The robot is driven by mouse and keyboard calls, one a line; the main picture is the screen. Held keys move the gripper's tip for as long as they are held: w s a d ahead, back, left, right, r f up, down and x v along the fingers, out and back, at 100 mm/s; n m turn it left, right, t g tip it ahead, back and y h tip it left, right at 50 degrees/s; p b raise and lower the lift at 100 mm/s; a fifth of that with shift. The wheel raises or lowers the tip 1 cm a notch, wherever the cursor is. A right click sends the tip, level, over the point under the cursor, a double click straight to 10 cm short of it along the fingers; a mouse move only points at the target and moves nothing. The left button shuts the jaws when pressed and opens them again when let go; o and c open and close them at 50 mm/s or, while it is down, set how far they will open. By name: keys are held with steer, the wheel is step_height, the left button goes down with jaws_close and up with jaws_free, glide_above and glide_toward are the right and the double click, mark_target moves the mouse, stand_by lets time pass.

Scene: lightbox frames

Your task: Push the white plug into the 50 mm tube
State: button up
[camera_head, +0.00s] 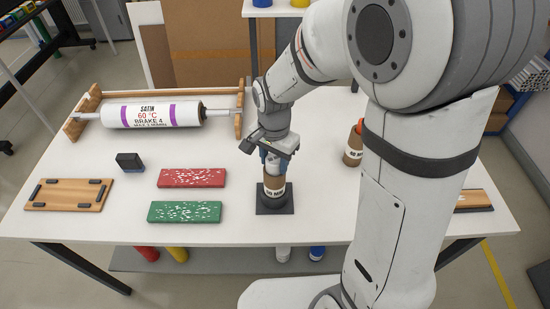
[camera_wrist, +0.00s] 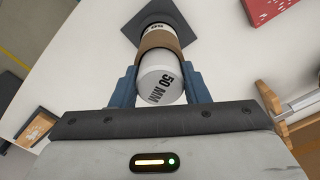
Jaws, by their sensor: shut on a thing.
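The white plug (camera_wrist: 160,84), marked 50 MM on its end, sits between the blue fingers of my gripper (camera_wrist: 160,74) in the wrist view. In the head view, the plug (camera_head: 272,168) shows as a small white part between the fingers of my gripper (camera_head: 271,158). My gripper is shut on it from above. The brown tube (camera_head: 274,183) with a white label stands upright on a dark square base (camera_head: 262,208). The plug is in line with the tube's mouth and appears to meet it. The wrist view hides how deep it sits in the tube (camera_wrist: 158,42).
Another brown tube (camera_head: 352,154) with an orange top stands to the right, partly behind my arm. A red board (camera_head: 192,178), a green board (camera_head: 185,212), a black block (camera_head: 130,161) and a wooden tray (camera_head: 68,194) lie left. A labelled roller (camera_head: 152,115) rests behind them.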

mark_target(274, 159)
steer(key=shift+f, duration=0.1)
steer(key=o, duration=1)
step_height(274, 159, up, 12)
steer(key=s+d+n+t, duration=0.1)
steer(key=s+d+n, duration=0.1)
steer(key=s+d, duration=0.2)
steer(key=s+d+n+t, duration=0.1)
steer(key=s+d+n, duration=0.1)
steer(key=s+d, duration=0.2)
steer(key=s+d+n+t+b, duration=0.1)
steer(key=s+d+n, duration=0.2)
steer(key=s+d, duration=0.1)
steer(key=shift+s+d+r, duration=0.2)
steer(key=shift+s+d, duration=0.15)
steer(key=shift+d, duration=0.05)
